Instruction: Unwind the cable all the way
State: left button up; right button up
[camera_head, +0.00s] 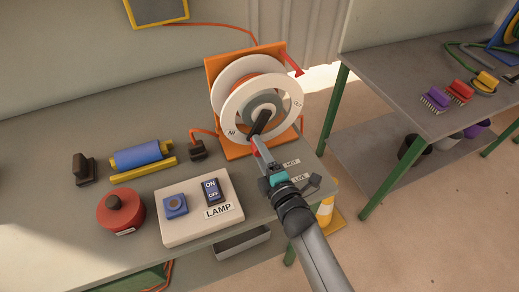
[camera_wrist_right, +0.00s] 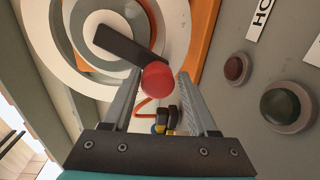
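The cable reel (camera_head: 281,97) is a white drum in an orange frame (camera_head: 216,72) at the back of the table. A black crank arm (camera_head: 261,123) points down on its front and ends in a red knob (camera_wrist_right: 158,79). An orange cable (camera_head: 205,131) runs from the frame's left side to a black plug (camera_head: 197,151) on the table. My right gripper (camera_head: 256,147) is at the knob. In the right wrist view its fingers (camera_wrist_right: 160,82) stand apart, with the knob between or just past the tips; contact is not clear. My left gripper is not in view.
A white LAMP switch box (camera_head: 180,232), a red round object (camera_head: 121,211), a blue roller (camera_head: 141,156) and a black block (camera_head: 84,169) stand left of my right arm. HOT and LIVE labels with dark round lamps (camera_wrist_right: 289,107) are beside the gripper. Another table (camera_head: 410,85) stands right.

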jog(key=shift+o, duration=1)
jog(key=shift+r, duration=0.1)
jog(key=f+v, duration=0.1)
jog(key=v, duration=1.4)
jog(key=shift+r+p, duration=0.35)
jog(key=shift+d, duration=0.1)
